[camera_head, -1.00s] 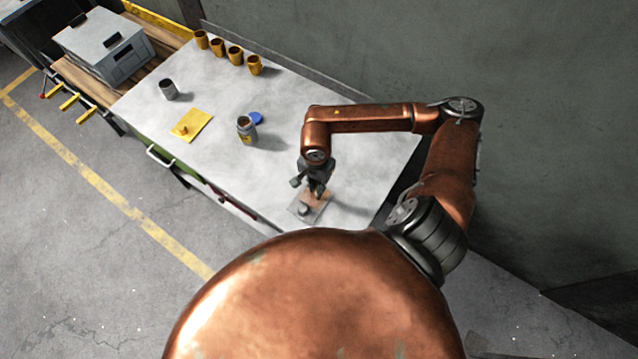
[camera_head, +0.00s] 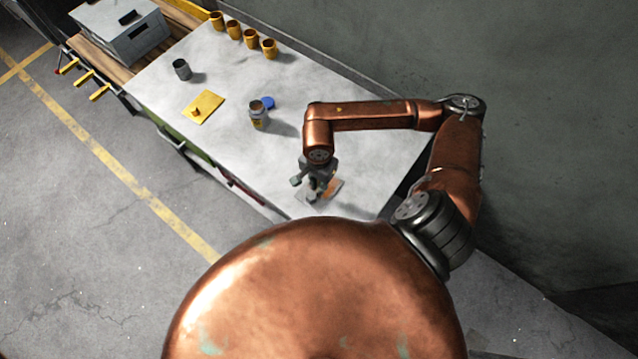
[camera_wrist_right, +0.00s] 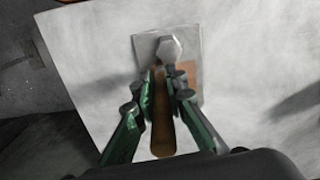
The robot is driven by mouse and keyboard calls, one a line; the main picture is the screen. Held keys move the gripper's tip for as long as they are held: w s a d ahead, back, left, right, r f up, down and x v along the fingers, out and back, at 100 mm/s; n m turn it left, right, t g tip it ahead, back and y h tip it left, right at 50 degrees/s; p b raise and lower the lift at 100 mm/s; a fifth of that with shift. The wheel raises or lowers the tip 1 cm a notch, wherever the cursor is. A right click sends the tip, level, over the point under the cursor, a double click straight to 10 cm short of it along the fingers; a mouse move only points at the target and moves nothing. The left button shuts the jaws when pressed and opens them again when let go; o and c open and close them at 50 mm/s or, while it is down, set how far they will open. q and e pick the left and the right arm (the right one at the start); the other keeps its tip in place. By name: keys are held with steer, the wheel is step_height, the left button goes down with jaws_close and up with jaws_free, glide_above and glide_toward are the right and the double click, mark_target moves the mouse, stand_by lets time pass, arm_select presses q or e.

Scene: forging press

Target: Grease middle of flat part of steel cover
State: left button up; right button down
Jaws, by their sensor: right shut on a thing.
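The steel cover is a small grey square plate (camera_head: 333,186) near the table's front edge, partly hidden by my right gripper. In the right wrist view the plate (camera_wrist_right: 143,50) shows a pale faceted piece (camera_wrist_right: 168,48) over its upper part and an orange-brown patch (camera_wrist_right: 188,72) at right. My right gripper (camera_head: 314,192) is above the plate. In the wrist view its green fingers (camera_wrist_right: 162,92) are shut on a brown wooden handle (camera_wrist_right: 162,132), which looks like a brush handle. I cannot tell whether its far end touches the plate. My left gripper is not in view.
An open can (camera_head: 258,118) stands beside a blue lid (camera_head: 268,102). A yellow plate with a knob (camera_head: 207,105), a grey cup (camera_head: 182,69) and several yellow cups (camera_head: 250,38) are farther back. A grey box (camera_head: 118,30) is at the far left. The wall borders the table.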

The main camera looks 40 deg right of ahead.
steer(key=shift+r+p, duration=1.35)
steer(key=shift+r, duration=1.6)
steer(key=shift+w, duration=0.1)
steer(key=shift+r+p, duration=0.65)
steer(key=shift+r, duration=0.85)
steer(key=shift+w+r+p, duration=0.15)
steer(key=shift+w+p, duration=0.05)
steer(key=shift+p, duration=0.2)
steer(key=w+d+f+p, duration=0.2)
steer(key=w+d+p, duration=0.3)
steer(key=d+p, duration=0.3)
steer(key=shift+s+a+f+b, duration=0.15)
steer(key=shift+f+b, duration=0.3)
steer(key=shift+f, duration=0.9)
steer(key=shift+s+a+f+b, duration=0.1)
steer(key=shift+a+f+b, duration=0.25)
steer(key=shift+f, duration=0.95)
